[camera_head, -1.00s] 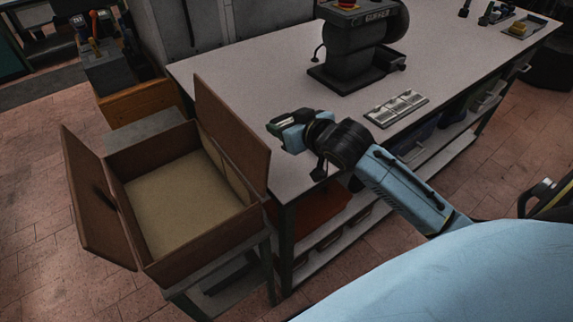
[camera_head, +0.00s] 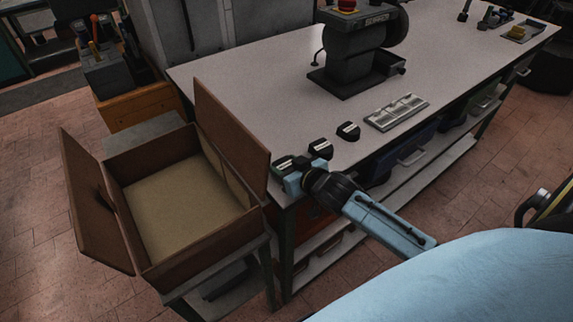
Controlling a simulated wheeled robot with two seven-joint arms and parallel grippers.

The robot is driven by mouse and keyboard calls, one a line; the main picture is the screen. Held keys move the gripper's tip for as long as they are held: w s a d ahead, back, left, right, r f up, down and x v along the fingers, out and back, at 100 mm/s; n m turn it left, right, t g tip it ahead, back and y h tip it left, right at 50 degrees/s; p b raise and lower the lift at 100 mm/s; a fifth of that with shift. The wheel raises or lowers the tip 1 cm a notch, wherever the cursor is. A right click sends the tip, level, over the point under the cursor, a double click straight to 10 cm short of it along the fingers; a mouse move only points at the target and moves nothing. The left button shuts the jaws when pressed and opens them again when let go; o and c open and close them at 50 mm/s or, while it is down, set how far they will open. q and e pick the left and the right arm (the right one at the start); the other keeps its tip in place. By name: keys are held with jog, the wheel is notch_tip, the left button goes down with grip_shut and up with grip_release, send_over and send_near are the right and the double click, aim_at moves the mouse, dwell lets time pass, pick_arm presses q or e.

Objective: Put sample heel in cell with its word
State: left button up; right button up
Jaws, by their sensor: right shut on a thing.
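Two black heels with pale labels, one (camera_head: 320,148) nearer the corner and one (camera_head: 348,131) farther right, lie on the grey workbench (camera_head: 245,90). The label words are too small to read. My right gripper (camera_head: 287,172) is at the bench's front left corner, shut on a third dark heel (camera_head: 284,162) with a pale label. The gripper partly hides it, and I cannot tell whether it touches the bench. A metal tray with cells (camera_head: 397,112) lies right of the loose heels; its words are unreadable. My left gripper is not in view.
A dark press (camera_head: 350,55) with a red button stands behind the tray. An open cardboard box (camera_head: 190,205) stands left of the bench, one raised flap beside the bench corner. The bench's left part is clear. Small items (camera_head: 522,30) lie at the far right end.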

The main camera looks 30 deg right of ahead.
jog(key=o, duration=1)
jog(key=shift+f, duration=0.1)
jog(key=shift+f+b, duration=0.15)
jog(key=shift+b, duration=0.45)
jog(key=p+v, duration=0.1)
jog(key=v, duration=1.2)
jog(key=shift+s+d, duration=0.15)
jog(key=shift+d, duration=0.05)
